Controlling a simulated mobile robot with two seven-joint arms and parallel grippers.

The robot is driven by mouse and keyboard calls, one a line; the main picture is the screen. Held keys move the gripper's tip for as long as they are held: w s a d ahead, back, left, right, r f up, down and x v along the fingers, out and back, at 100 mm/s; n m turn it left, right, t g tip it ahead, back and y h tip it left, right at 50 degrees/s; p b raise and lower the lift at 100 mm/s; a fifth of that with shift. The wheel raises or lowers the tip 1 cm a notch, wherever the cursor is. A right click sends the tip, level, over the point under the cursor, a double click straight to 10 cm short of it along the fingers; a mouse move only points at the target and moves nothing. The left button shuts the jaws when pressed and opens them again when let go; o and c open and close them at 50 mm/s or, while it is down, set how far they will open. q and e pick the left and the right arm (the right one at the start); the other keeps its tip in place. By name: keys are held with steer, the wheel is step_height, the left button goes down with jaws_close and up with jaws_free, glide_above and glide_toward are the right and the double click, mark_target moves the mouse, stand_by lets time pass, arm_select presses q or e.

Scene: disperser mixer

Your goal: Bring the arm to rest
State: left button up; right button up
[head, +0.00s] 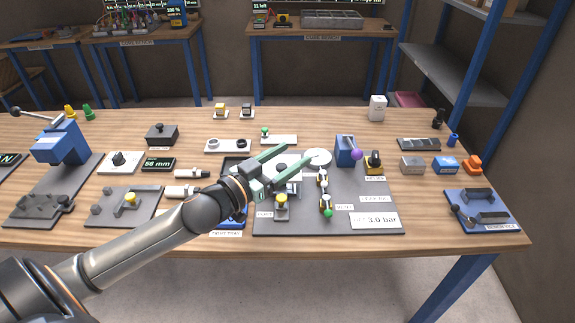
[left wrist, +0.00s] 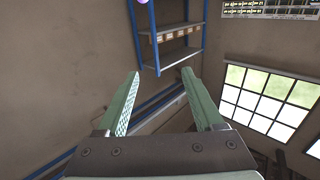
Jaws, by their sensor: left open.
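My left gripper (head: 291,161) is in the head view, its arm reaching in from the lower left. Its two pale green fingers are apart with nothing between them. It is over the grey mixer board (head: 270,222) in the middle of the workbench and hides part of what stands there. In the left wrist view the open fingers (left wrist: 160,95) point at a wall, a blue shelf and a window, with no object between them. My right gripper is in neither view.
The wooden workbench (head: 420,222) carries a blue press (head: 60,143) at left, a blue block with a purple knob (head: 345,150), small valves with a green knob (head: 327,212), and a blue fixture (head: 482,212) at right. Bare wood shows along the front right edge.

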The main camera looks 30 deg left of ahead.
arm_select(q)
steer(key=shift+s+d+r, duration=0.1)
steer(key=shift+s+d, duration=0.05)
steer(key=shift+s, duration=0.1)
stand_by(0.5)
steer(key=s+d+f+n+g+y, duration=0.1)
steer(key=s+f+g+y, duration=0.25)
steer(key=s+f, duration=0.35)
steer(key=s+d+f+n+g+y, duration=0.15)
steer(key=s+f+g, duration=0.3)
steer(key=f, duration=0.45)
steer(key=s+d+f+m+g, duration=0.1)
steer(key=s+d+f+g, duration=0.15)
steer(key=s, duration=0.45)
steer(key=s+d+f+m+g, duration=0.1)
steer(key=s+f+g, duration=0.2)
steer(key=s, duration=0.4)
steer(key=w+d+f+t+h, duration=0.1)
steer(key=w+d+f+t, duration=0.1)
steer(key=f, duration=0.3)
steer(key=w+d+f+t+h, duration=0.2)
steer(key=f+t, duration=0.1)
steer(key=f, duration=0.3)
steer(key=shift+d+f, duration=0.15)
steer(key=shift+d, duration=0.15)
